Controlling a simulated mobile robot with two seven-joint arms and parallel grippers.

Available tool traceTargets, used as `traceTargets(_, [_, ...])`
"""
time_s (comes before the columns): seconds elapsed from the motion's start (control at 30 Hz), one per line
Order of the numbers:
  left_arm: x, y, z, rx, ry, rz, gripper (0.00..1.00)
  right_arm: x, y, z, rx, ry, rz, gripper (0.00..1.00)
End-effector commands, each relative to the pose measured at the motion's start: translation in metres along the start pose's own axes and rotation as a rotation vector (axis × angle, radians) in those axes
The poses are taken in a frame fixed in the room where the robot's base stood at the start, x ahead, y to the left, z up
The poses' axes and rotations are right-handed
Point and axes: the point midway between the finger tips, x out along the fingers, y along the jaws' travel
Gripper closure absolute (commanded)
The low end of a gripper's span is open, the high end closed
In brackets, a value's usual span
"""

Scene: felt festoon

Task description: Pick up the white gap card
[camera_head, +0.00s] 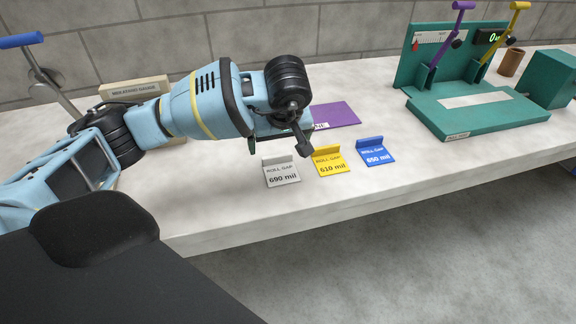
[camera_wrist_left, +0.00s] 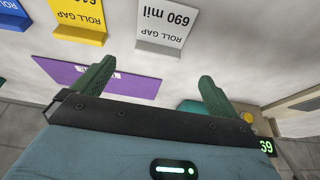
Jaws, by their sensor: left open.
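The white gap card (camera_head: 282,173) lies on the light bench, marked "ROLL GAP 690 mil", with a raised tab along its back edge. In the left wrist view the white card (camera_wrist_left: 165,22) shows upside down at the top, beyond the fingertips. My left gripper (camera_head: 276,148) is above the bench, just behind and above the card and apart from it. In the left wrist view its two green fingers (camera_wrist_left: 155,80) are spread wide with nothing between them. My right gripper is not in either view.
A yellow card (camera_head: 330,162) and a blue card (camera_head: 375,152) lie to the right of the white one. A purple sheet (camera_head: 335,114) lies behind them. A green machine (camera_head: 475,110) with purple and yellow levers stands at the back right. The bench front is clear.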

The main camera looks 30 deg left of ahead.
Motion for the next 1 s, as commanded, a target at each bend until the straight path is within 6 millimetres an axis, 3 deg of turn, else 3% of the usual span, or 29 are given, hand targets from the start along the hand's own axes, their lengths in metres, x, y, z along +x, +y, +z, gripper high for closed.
traceTargets(0.57, [0.028, 0.001, -0.001, -0.003, -0.001, 0.000, 0.02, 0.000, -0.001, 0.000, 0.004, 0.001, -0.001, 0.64])
traceTargets(1.0, [0.076, 0.005, -0.002, -0.003, 0.000, 0.001, 0.02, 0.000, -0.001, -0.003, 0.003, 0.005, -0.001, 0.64])
